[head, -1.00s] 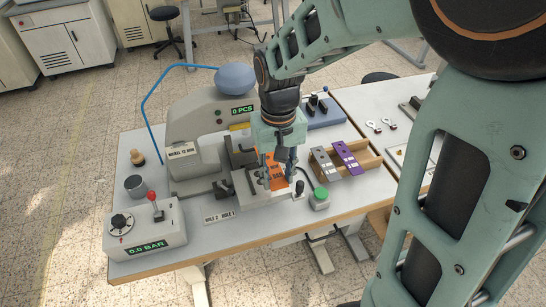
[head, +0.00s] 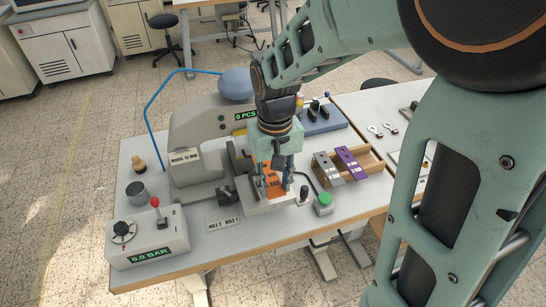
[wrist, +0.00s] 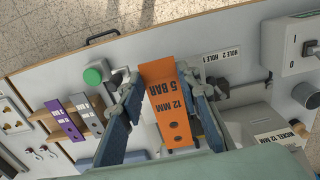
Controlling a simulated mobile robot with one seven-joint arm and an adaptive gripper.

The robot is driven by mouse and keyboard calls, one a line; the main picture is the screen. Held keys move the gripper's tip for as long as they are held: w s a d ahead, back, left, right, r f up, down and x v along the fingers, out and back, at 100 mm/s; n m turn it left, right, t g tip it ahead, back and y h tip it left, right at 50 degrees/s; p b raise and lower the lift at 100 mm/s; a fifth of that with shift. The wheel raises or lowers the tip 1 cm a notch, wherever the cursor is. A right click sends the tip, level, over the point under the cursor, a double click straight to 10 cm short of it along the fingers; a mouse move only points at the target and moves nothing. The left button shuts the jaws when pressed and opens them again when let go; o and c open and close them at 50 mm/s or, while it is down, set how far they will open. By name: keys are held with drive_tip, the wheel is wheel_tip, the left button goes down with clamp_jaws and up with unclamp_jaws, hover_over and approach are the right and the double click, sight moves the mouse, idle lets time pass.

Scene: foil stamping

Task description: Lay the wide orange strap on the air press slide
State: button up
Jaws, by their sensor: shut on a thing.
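The wide orange strap (head: 274,180) is between the two fingers of my gripper (head: 275,187) at the air press. In the wrist view the strap (wrist: 165,98) shows the print "12 MM 5 BAR" and two holes at its near end. My gripper is shut on the strap, with a finger along each long edge. The pale air press slide (head: 262,207) lies right under the fingertips. The strap and fingers hide part of the slide, and I cannot tell whether the strap touches it.
A wooden rack (head: 371,160) with a grey strap (head: 327,168) and a purple strap (head: 350,160) stands to the right. A green button (head: 323,199) is right of the slide. The grey press (head: 196,125), labelled "NICKEL 12 MM", stands left. A pressure box (head: 148,238) reads 0.0 BAR.

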wheel_tip(320, 180, down, 9)
drive_tip(key=b, duration=0.6)
drive_tip(key=shift+b, duration=0.4)
drive_tip(key=shift+w+a, duration=0.1)
drive_tip(key=shift+w, duration=0.25)
idle(0.6)
drive_tip(key=o, duration=1)
wheel_tip(320, 180, up, 12)
